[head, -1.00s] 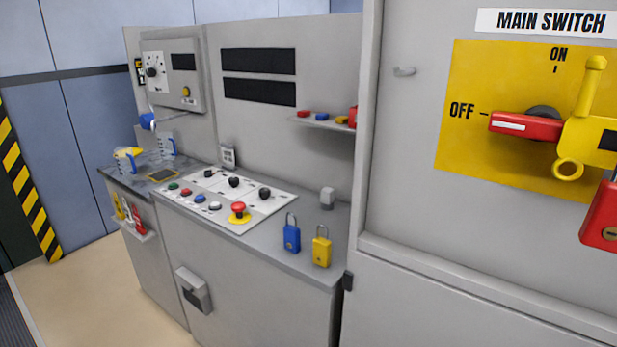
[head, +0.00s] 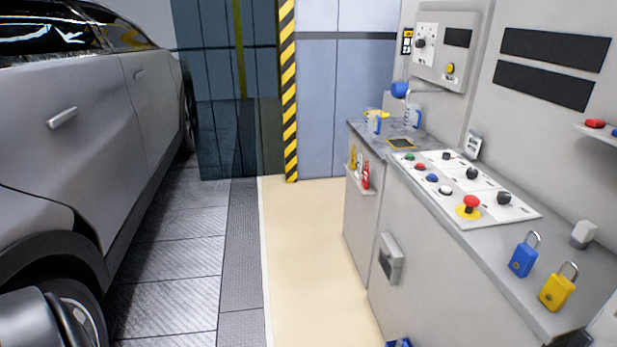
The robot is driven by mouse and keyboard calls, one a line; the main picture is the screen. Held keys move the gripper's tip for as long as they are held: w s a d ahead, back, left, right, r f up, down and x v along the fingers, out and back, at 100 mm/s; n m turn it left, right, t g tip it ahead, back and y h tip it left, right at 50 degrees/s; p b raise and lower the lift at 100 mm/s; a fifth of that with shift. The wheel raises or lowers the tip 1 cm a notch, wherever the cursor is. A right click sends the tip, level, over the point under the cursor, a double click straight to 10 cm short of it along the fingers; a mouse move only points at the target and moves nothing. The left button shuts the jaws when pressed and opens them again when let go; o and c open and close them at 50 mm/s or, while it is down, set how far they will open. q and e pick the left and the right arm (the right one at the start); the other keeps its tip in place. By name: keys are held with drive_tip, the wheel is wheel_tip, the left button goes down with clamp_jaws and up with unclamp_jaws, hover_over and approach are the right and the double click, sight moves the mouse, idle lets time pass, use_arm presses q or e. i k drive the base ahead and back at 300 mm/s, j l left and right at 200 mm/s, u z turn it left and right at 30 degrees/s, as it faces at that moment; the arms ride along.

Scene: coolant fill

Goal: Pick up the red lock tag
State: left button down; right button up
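A red tag (head: 366,176) stands in a small holder (head: 361,187) on the front of the grey cabinet, in the middle of the head view. It looks like the red lock tag, but it is small and its lettering cannot be read. A yellow tag (head: 353,158) and a pale tag stand beside it to the left. The lower ends of the tags are hidden by the holder. Neither of my grippers shows clearly in the head view, and nothing is touching the tags.
The cabinet top bears a button panel (head: 468,190), a blue padlock (head: 524,259), a yellow padlock (head: 557,291) and jugs (head: 412,115). A box (head: 391,258) juts from the cabinet front. A grey car (head: 90,130) stands left. The beige floor (head: 310,260) between is clear.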

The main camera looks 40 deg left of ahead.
sight(364, 183)
drive_tip(key=u, duration=0.85)
drive_tip(key=i+j+z, duration=0.15)
drive_tip(key=i, duration=0.25)
drive_tip(key=i+j+z, duration=0.15)
drive_tip(key=i, duration=0.25)
drive_tip(key=i+j+z, duration=0.15)
drive_tip(key=i+j, duration=0.2)
drive_tip(key=i, duration=0.05)
